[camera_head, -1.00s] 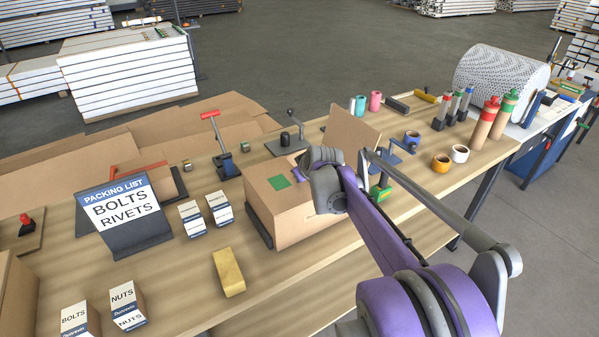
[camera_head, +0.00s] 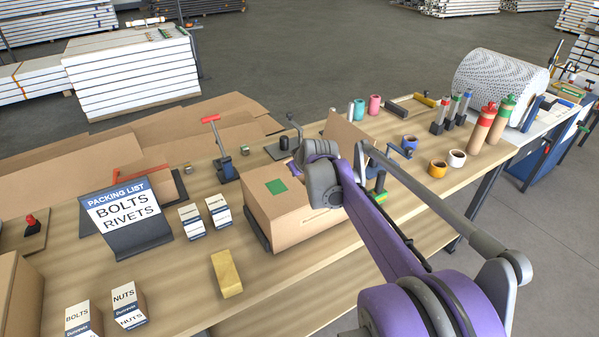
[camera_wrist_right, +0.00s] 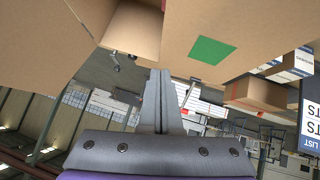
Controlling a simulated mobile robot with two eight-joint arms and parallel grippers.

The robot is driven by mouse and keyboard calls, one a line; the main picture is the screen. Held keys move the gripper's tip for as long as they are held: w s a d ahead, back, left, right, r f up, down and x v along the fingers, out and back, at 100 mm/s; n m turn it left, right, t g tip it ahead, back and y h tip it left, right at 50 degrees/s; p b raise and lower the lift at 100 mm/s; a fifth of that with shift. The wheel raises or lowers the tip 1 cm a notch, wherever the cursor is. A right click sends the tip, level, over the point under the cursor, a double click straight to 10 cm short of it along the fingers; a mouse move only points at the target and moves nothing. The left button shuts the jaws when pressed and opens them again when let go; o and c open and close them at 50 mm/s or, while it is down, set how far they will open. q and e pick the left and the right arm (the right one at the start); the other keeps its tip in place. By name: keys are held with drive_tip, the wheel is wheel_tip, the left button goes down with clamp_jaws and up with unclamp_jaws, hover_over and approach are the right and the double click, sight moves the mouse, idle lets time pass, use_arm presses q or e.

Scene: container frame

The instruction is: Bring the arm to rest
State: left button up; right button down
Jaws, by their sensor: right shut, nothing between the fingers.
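My right arm (camera_head: 390,225), purple and grey, reaches over the front edge of the table toward the cardboard box. My right gripper is hidden in the head view; in the right wrist view its fingers (camera_wrist_right: 157,100) are shut together with nothing between them. My left gripper is in neither view.
A packing list stand (camera_head: 125,215), small labelled boxes (camera_head: 128,303) and a yellow block (camera_head: 227,273) are on the wooden table left of the arm. Tape rolls (camera_head: 457,158), bottles (camera_head: 480,128) and a large wrap roll (camera_head: 500,85) stand at the right. Open floor lies beyond.

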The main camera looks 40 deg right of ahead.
drive_tip(key=s+d+v, duration=0.1)
drive_tip(key=v, duration=0.7)
drive_tip(key=shift+d+r, duration=0.15)
drive_tip(key=shift+d, duration=0.15)
drive_tip(key=shift+s, duration=0.1)
drive_tip(key=s+a+f+y, duration=0.1)
drive_tip(key=a+f, duration=0.2)
drive_tip(key=a, duration=0.3)
drive_tip(key=s+a+f+n+g+y, duration=0.1)
drive_tip(key=s+a+f, duration=0.1)
drive_tip(key=a, duration=0.4)
drive_tip(key=s+a+f+y, duration=0.1)
drive_tip(key=a+f, duration=0.2)
drive_tip(key=a, duration=0.2)
drive_tip(key=s+a+f+g+y, duration=0.1)
drive_tip(key=s+a+f, duration=0.9)
drive_tip(key=s+a, duration=0.2)
drive_tip(key=shift+a+f+n+g, duration=0.3)
drive_tip(key=shift+a+f+g, duration=0.1)
drive_tip(key=shift+a, duration=0.3)
